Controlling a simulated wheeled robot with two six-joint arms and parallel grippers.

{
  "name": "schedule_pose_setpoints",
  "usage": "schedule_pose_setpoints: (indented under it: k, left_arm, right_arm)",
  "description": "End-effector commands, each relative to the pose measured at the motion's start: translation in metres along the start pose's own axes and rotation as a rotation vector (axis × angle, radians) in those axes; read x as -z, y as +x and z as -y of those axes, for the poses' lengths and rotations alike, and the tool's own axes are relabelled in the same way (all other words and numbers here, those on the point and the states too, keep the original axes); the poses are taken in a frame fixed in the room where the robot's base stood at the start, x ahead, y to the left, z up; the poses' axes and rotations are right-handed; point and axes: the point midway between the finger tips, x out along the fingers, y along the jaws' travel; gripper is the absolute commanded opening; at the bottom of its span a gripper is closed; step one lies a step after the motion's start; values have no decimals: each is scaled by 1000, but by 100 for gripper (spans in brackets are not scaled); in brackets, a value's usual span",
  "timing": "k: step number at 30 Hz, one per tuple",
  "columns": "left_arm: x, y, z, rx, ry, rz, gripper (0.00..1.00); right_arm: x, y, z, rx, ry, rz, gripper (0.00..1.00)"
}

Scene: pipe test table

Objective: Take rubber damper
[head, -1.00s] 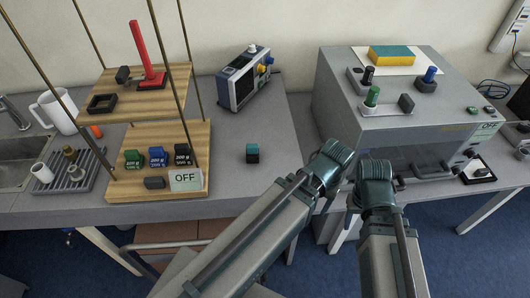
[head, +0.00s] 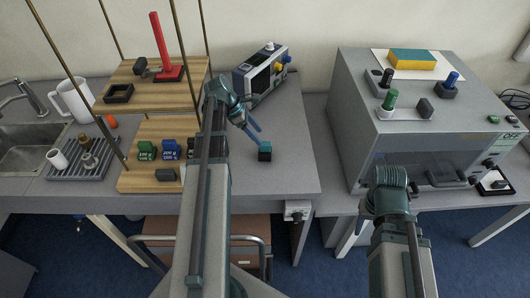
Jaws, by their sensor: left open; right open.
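A small block, black with a teal top (head: 265,150), stands on the grey table near its front right part. It may be the rubber damper, but I cannot be sure from its looks. My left gripper (head: 256,132) is open and empty, its fingers pointing down and right, just above and to the left of the block. I see no contact. My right gripper (head: 388,184) is in front of the grey cabinet, with its fingers hidden behind its wrist, and nothing shows in it.
A wooden two-level rack (head: 147,185) with rods, a red post (head: 160,48) and small weights stands left, partly behind my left arm. A blue-grey instrument (head: 260,75) stands behind the block. The grey cabinet (head: 400,125) is right. Table around the block is clear.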

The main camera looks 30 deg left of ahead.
Motion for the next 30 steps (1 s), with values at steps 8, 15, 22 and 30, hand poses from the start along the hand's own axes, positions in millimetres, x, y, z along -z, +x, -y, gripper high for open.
schedule_pose_setpoints:
  k: [8,15,22,30]
  left_arm:
    - [3,8,-1,-2,-13,3,68]
    - [3,24,-1,-2,-12,2,68]
    - [4,30,-1,-2,-11,2,68]
    - [10,64,-1,-1,-10,2,68]
  right_arm:
    - [0,9,1,0,0,0,50]
    - [1,22,2,0,1,0,50]
    - [2,28,3,0,1,0,50]
    - [4,60,6,0,1,0,50]
